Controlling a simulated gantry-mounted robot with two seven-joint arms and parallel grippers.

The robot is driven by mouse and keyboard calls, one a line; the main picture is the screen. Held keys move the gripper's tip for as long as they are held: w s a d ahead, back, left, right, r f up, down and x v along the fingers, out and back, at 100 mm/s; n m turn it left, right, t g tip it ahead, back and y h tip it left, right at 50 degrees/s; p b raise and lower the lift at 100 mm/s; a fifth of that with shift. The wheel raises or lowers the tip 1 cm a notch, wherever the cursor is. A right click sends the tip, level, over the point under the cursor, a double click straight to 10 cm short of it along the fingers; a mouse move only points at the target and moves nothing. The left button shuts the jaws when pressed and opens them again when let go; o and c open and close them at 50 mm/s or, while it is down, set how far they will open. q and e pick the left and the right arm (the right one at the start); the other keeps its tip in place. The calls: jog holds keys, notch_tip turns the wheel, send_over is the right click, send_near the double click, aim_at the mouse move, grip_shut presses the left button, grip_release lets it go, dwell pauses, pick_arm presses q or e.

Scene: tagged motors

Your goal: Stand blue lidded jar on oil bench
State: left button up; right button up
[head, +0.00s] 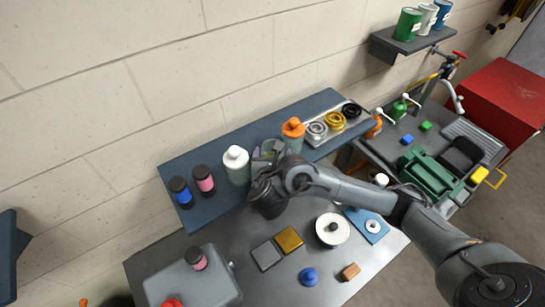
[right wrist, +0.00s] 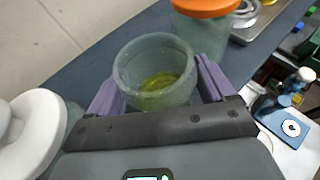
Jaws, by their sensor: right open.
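My right gripper (head: 266,160) is over the blue-grey shelf. In the right wrist view its two purple fingers (right wrist: 155,92) stand open on either side of a lidless greenish glass jar (right wrist: 140,68) with yellow-green content at its bottom. I cannot tell whether the fingers touch the glass. In the head view the gripper mostly hides this jar. No jar with a blue lid on it shows clearly. A round blue knobbed piece, perhaps a lid (head: 308,277), lies on the grey bench (head: 330,270). A black-capped jar with a blue band (head: 181,192) stands at the shelf's left end. My left gripper is not in view.
A white-lidded jar (head: 236,165) and an orange-lidded jar (head: 293,134) flank the gripper closely. A pink-banded jar (head: 203,180) stands further left. A tray of rings (head: 334,122) lies right. The bench holds plates, a white disc (head: 332,228) and a grey case (head: 190,280).

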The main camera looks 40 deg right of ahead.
jog(key=shift+s, duration=0.1)
jog(key=shift+a, duration=0.1)
jog(key=c, duration=1)
jog(key=shift+r, duration=0.15)
